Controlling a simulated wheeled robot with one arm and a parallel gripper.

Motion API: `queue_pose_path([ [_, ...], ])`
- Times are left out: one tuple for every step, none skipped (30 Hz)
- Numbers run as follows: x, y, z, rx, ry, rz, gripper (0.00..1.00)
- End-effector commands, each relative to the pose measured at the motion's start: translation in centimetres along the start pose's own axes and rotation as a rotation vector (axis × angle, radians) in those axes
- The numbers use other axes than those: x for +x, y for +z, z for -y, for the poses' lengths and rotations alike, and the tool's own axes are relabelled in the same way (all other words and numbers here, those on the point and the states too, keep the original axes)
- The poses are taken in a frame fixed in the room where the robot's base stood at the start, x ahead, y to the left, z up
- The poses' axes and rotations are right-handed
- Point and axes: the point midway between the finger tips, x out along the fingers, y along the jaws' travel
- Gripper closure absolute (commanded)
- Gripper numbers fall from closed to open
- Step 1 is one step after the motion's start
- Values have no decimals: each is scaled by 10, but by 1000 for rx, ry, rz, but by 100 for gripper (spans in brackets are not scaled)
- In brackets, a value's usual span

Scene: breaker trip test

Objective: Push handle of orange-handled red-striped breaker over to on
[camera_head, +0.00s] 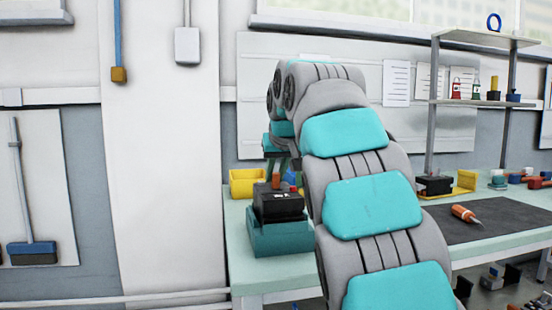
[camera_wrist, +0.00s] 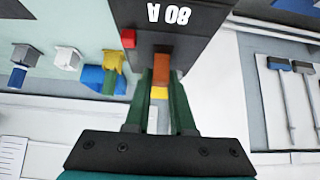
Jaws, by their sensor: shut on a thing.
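The black breaker (camera_head: 278,205) sits on a teal block (camera_head: 281,236) at the left end of the bench. In the wrist view the breaker (camera_wrist: 205,40) fills the top middle, with "80 A" upside down and a small red block (camera_wrist: 128,38) on its edge. No red stripe shows clearly. The orange handle (camera_wrist: 161,64) stands between the two dark green fingers of my gripper (camera_wrist: 161,78), which is shut on it. In the head view the orange handle (camera_head: 276,181) rises from the breaker, below my gripper (camera_head: 284,166). My arm hides the area to the right.
A yellow bin (camera_head: 246,182) stands just behind the breaker. An orange screwdriver-like tool (camera_head: 464,213) lies on a dark mat (camera_head: 500,222) to the right. A shelf rack (camera_head: 478,103) with small items stands behind. Several coloured items (camera_wrist: 85,70) appear left in the wrist view.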

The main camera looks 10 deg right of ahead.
Motion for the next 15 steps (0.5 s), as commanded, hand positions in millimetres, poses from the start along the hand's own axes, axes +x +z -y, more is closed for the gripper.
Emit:
queue_pose_path([
  [-2,-4,0,-1,-2,16,100],
  [-1,-4,0,-1,-2,25,100],
  [-1,-4,0,-1,-1,35,100],
  [0,-4,0,-1,-1,43,100],
  [0,-4,0,-1,-1,49,100],
  [0,-4,0,-1,-1,57,100],
  [1,-4,0,-1,0,62,100],
  [1,-4,0,-1,0,66,100],
  [2,-4,0,-1,0,70,100],
  [2,-4,0,0,0,72,100],
  [2,-4,0,0,0,74,100],
  [3,-4,0,0,0,76,100],
  [3,-4,0,0,0,77,100],
  [3,-4,0,0,0,78,100],
  [3,-3,0,0,0,78,100],
])
